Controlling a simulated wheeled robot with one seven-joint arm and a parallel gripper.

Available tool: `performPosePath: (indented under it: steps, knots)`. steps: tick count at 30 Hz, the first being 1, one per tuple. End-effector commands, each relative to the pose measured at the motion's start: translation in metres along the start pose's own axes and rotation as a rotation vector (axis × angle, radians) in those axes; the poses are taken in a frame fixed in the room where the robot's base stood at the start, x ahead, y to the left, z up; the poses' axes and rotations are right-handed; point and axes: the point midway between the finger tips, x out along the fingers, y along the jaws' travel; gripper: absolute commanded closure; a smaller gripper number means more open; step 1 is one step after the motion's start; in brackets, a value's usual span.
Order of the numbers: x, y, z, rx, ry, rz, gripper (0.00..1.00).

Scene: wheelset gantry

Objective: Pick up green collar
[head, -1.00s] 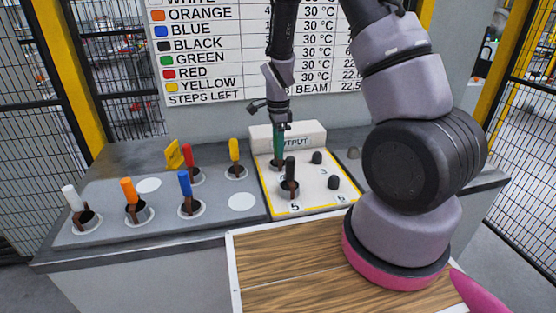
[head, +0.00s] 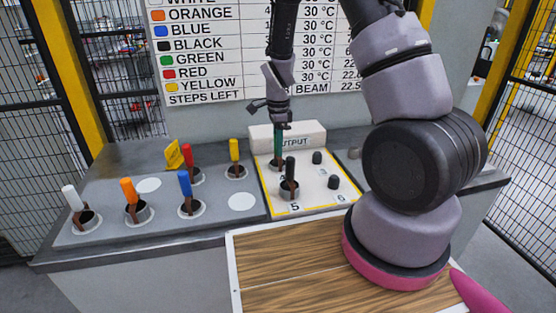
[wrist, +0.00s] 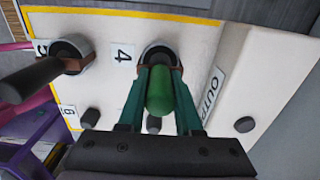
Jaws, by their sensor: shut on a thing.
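The green collar has an upright green handle (wrist: 160,92) and a metal ring with a brown clip (wrist: 158,58), seated at the spot marked 4 on the output tray (wrist: 200,32). In the head view the green handle (head: 278,146) stands at the tray's back left, just below my gripper (head: 278,132). In the wrist view my gripper (wrist: 161,85) has its two teal fingers on either side of the green handle, shut on it. The fingers partly hide the collar's lower part.
A black-handled collar (head: 290,175) stands close in front, at spot 5. Black pegs (head: 317,157) stand to the right. White, orange, blue, red and yellow handles stand on the grey bench (head: 110,235) at left. The OUTPUT block (head: 310,134) rises behind.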

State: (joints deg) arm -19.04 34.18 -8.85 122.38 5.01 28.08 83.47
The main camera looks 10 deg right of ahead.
Motion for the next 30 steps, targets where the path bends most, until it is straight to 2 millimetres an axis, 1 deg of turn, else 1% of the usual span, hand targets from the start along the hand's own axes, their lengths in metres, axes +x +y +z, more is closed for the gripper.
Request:
performPosePath:
  steps: [26,30]
  knots:
    - [-0.0006,-0.0006,0.0001,0.000,0.000,-0.002,1.00]
    - [-0.0067,-0.0011,0.0004,0.000,-0.001,-0.004,1.00]
